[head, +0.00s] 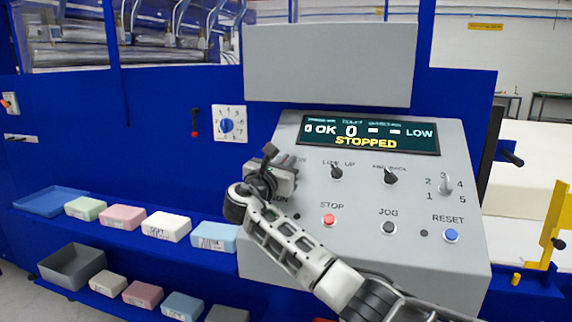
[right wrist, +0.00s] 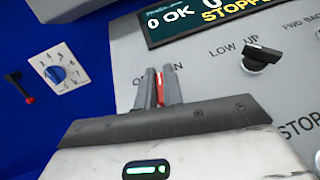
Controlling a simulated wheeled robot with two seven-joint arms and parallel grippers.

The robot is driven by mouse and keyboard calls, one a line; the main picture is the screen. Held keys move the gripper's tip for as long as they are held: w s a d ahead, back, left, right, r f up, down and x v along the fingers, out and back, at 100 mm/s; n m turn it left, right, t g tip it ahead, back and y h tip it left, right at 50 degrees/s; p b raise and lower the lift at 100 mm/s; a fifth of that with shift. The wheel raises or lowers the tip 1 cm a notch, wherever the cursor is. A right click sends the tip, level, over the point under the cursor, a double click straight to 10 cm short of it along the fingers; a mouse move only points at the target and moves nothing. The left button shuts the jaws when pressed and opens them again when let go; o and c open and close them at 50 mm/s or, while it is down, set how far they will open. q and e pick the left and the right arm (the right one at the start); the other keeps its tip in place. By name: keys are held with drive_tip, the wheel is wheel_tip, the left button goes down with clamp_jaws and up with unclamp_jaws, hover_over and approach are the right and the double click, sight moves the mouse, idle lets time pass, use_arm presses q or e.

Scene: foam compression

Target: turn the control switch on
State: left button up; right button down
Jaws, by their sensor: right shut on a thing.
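The grey control panel (head: 320,240) stands in front of me with its screen (head: 368,134) lit, reading OK, 0, LOW and STOPPED. My right gripper (head: 268,156) is at the panel's upper left, beside a partly covered label ending in "ON". In the right wrist view its two grey fingers (right wrist: 159,88) are closed on a narrow red part, the control switch (right wrist: 160,88), which is mostly hidden between them. Which way the switch points cannot be made out. My left gripper is not in view.
Nearby on the panel are the LOW/UP knob (head: 337,172), the FWD/BACK knob (head: 390,176), the red STOP button (head: 329,220), the black JOG button (head: 388,228) and the blue RESET button (head: 451,236). A blue dial (head: 227,125) and shelves of foam blocks (head: 166,228) are at the left.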

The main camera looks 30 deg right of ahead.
drive_tip(key=m+g, duration=0.2)
drive_tip(key=f+m+g+h+b, duration=0.1)
drive_tip(key=m+g, duration=0.1)
drive_tip(key=g, duration=0.1)
drive_tip(key=shift+a+m+h, duration=0.1)
drive_tip(key=shift+m+h, duration=0.2)
drive_tip(key=shift+m, duration=0.1)
drive_tip(key=shift+m+g+b, duration=0.65)
drive_tip(key=shift+m+g, duration=0.25)
drive_tip(key=shift+g, duration=0.1)
use_arm(q)
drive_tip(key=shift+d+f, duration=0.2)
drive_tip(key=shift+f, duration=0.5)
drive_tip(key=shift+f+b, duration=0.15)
drive_tip(key=shift+b, duration=0.15)
use_arm(e)
drive_tip(key=shift+m+g, duration=0.6)
drive_tip(key=shift+s, duration=0.1)
drive_tip(key=c, duration=1.5)
unclamp_jaws()
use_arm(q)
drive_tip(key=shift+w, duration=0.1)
use_arm(e)
drive_tip(key=shift+r, duration=0.15)
